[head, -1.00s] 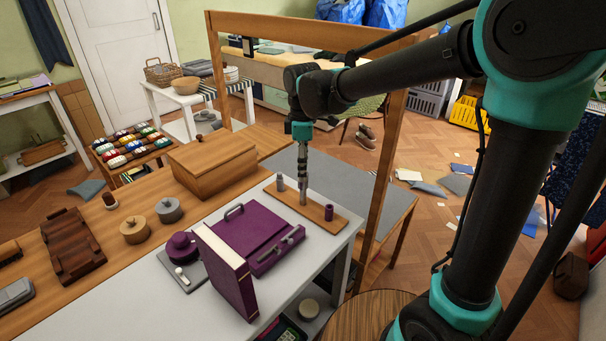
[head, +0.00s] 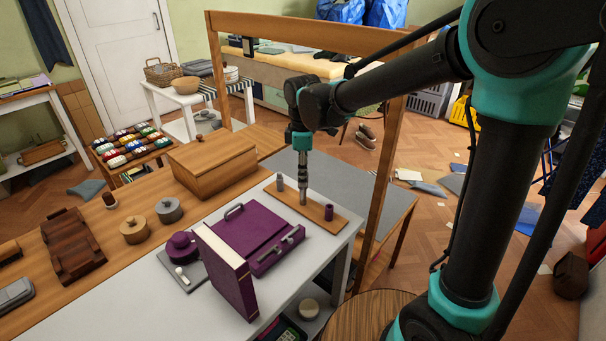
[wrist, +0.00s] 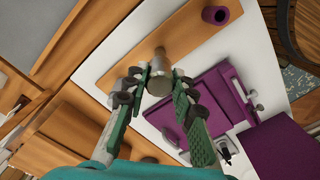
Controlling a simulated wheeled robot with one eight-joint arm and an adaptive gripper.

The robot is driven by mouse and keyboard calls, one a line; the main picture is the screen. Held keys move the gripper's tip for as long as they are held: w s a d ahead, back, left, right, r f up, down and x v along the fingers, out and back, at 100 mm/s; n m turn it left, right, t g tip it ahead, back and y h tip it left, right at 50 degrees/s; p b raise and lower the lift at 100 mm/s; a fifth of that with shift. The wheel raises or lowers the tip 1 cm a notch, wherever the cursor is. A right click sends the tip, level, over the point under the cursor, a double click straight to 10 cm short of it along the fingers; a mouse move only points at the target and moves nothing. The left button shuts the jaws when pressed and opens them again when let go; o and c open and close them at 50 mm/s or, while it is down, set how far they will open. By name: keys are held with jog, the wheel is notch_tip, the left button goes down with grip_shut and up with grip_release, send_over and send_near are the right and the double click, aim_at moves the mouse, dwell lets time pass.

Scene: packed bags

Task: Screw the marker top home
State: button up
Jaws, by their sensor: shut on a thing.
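A long wooden board (head: 345,222) lies on the grey-white table, and it crosses the upper part of the wrist view (wrist: 110,62). My gripper (head: 303,194) points straight down over the middle of the board. In the wrist view my gripper (wrist: 159,88) is shut on a grey round piece (wrist: 158,86), seemingly the marker top. A grey stem (wrist: 160,58) shows just beyond it; I cannot tell how the two meet. A purple cylinder (head: 329,212) stands upright at the board's right end, apart from my gripper (wrist: 215,15). A grey peg (head: 280,183) stands at the left end.
A purple case (head: 250,232) with a grey handle lies in front of the board. An upright purple book-like box (head: 226,272) stands nearer. A wooden box (head: 212,163) is to the left. A wooden frame (head: 391,150) rises behind the table.

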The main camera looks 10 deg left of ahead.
jog(key=shift+m, duration=1.7)
grip_shut()
jog(key=m, duration=0.3)
jog(key=shift+m, duration=2)
jog(key=shift+m, duration=1.7)
